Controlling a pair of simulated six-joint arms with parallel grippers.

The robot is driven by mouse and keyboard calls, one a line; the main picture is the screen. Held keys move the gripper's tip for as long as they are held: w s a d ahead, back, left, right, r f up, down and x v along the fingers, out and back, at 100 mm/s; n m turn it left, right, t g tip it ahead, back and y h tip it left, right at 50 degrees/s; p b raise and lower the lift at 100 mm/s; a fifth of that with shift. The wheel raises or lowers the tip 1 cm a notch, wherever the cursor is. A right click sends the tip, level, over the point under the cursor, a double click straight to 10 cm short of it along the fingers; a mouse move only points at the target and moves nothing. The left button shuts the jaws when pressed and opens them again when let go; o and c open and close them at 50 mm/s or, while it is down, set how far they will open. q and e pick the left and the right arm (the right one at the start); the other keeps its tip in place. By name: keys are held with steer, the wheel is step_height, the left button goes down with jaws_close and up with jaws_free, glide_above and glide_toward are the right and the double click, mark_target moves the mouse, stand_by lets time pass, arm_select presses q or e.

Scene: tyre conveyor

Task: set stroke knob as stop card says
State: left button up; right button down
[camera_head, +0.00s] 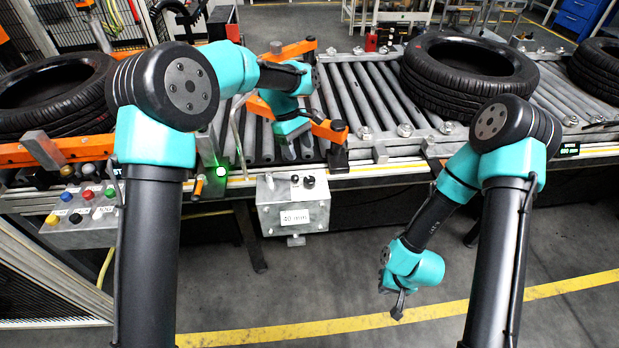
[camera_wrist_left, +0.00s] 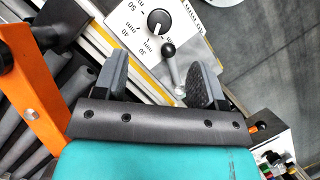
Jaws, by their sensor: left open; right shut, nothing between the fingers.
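The grey stop box (camera_head: 270,222) hangs on the front of the conveyor. On its top face is a black round stroke knob (camera_head: 308,182); a card on its front reads 40 mm (camera_head: 295,217). In the left wrist view, the knob (camera_wrist_left: 158,20) bears a white mark beside a scale including 50 and 40; I cannot tell exactly which value it marks. My left gripper (camera_wrist_left: 160,82) is open and empty above the conveyor edge, apart from the knob. A black ball-topped lever (camera_wrist_left: 168,50) shows beyond the fingers. My right gripper (camera_head: 398,308) is shut and empty, low over the floor.
Tyres (camera_head: 470,75) lie on the roller conveyor (camera_head: 345,95). Orange arms (camera_head: 328,128) stand near my left gripper. A button panel (camera_head: 85,215) is at the left, and a green light (camera_head: 221,171) glows at the rail. The floor in front is clear.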

mark_target(310, 180)
arm_select(q)
steer(key=x, duration=1.1)
steer(key=shift+c, duration=0.4)
steer(key=c, duration=0.8)
steer(key=shift+c, duration=0.2)
steer(key=shift+m, duration=0.3)
steer(key=shift+m+g+y, duration=0.4)
steer(key=shift+m+g, duration=0.1)
steer(key=shift+m, duration=0.7)
steer(key=o, duration=0.9)
steer(key=shift+r, duration=0.1)
